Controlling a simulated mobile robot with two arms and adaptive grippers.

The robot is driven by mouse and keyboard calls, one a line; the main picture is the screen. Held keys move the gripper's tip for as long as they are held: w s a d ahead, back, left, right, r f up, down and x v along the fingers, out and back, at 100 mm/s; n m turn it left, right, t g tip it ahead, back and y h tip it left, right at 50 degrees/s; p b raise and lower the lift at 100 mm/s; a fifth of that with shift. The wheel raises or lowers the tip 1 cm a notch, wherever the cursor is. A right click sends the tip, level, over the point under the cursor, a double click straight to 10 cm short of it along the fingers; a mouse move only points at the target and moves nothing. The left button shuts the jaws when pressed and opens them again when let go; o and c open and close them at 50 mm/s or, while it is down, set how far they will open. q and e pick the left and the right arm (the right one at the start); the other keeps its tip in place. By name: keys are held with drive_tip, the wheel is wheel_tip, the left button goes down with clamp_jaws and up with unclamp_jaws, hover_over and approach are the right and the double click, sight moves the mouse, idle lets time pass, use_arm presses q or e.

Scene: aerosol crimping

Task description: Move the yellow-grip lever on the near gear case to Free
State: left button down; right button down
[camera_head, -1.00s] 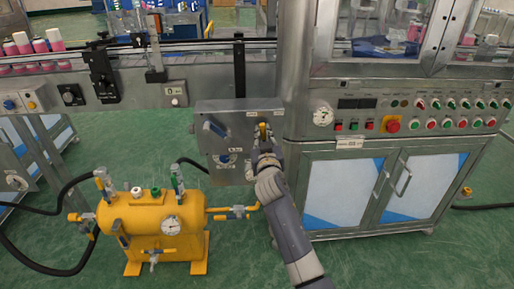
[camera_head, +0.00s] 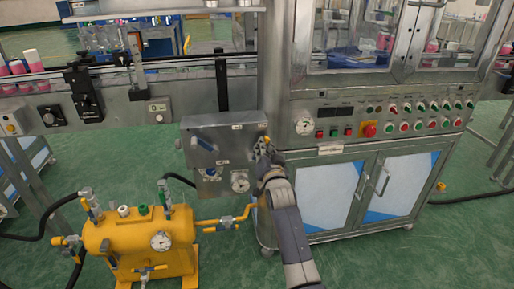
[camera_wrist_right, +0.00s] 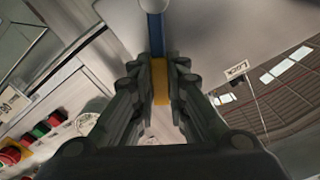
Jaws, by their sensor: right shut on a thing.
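The near gear case (camera_head: 222,135) is a grey metal box on the front of the line. The lever with the yellow grip (camera_head: 267,140) shows at the right edge of the case. In the right wrist view the yellow grip (camera_wrist_right: 160,82) sits between my fingers, with a blue stem (camera_wrist_right: 156,35) above it. My right gripper (camera_head: 264,150) is shut on this grip; its fingertips (camera_wrist_right: 160,75) lie on both sides. A Free label is not readable. My left gripper is out of view.
A blue-handled lever (camera_head: 205,144) and a dial (camera_head: 239,182) are on the same case. A yellow tank (camera_head: 150,240) with hoses stands at the lower left. A cabinet (camera_head: 335,195) with a button panel is close on the right. Green floor is open in front.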

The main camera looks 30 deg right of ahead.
drive_tip(key=shift+f, duration=0.15)
idle(0.3)
drive_tip(key=c, duration=1.6)
unclamp_jaws()
drive_tip(key=shift+s, duration=0.1)
drive_tip(key=v, duration=1.1)
drive_tip(key=shift+s+a, duration=0.1)
drive_tip(key=shift+s, duration=0.3)
